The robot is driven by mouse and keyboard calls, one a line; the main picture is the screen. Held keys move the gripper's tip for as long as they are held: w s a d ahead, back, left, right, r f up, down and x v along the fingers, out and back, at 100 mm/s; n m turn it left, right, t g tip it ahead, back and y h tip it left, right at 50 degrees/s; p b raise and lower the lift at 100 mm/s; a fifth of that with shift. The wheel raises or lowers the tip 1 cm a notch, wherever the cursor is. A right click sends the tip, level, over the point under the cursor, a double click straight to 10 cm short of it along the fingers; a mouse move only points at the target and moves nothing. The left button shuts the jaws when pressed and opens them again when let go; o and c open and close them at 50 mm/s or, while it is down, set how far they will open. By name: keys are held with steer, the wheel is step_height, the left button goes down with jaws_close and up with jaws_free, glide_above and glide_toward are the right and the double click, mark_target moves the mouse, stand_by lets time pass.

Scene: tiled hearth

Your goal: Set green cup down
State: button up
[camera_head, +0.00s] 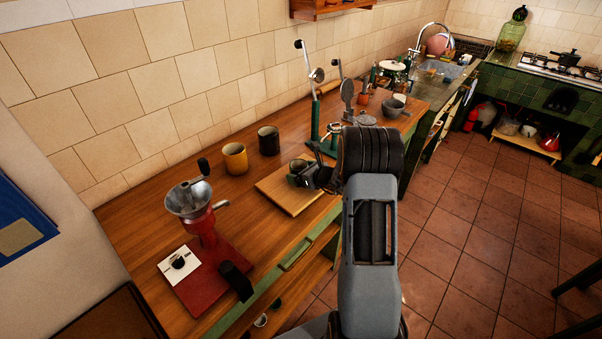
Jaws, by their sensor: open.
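A small green cup (298,167) stands at the far right part of a light wooden board (284,196) on the counter. My gripper (309,176) is at the cup's right side, low over the board. Its jaws are open; the fingers are small and dark here, and I cannot tell whether they touch the cup. My wrist and forearm hide what lies just right of the gripper.
A red grinder (202,222) is at the front left. Tall green lever stands (316,119) rise behind the gripper. The counter (207,153) has some bare room left of the board.

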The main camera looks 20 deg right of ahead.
steer(key=shift+r+p, duration=0.2)
steer(key=shift+p, duration=0.1)
steer(key=shift+s+d, duration=0.2)
steer(key=shift+s, duration=0.1)
steer(key=b+v, duration=0.2)
steer(key=v, duration=0.9)
steer(key=s+a+r+n+g+y, duration=0.1)
steer(key=s+a+r+n+g, duration=0.25)
steer(key=a+n, duration=0.45)
steer(key=s+a+r+n+g+y, duration=0.1)
steer(key=s+a+r+n+g, duration=0.3)
steer(key=a+n, duration=0.35)
steer(key=s+a+r+n+h, duration=0.2)
steer(key=s+n+h, duration=0.4)
steer(key=s+n, duration=0.6)
steer(key=shift+s+r+n+g+h, duration=0.25)
steer(key=shift+n+g+h, duration=0.2)
steer(key=shift+n, duration=1.8)
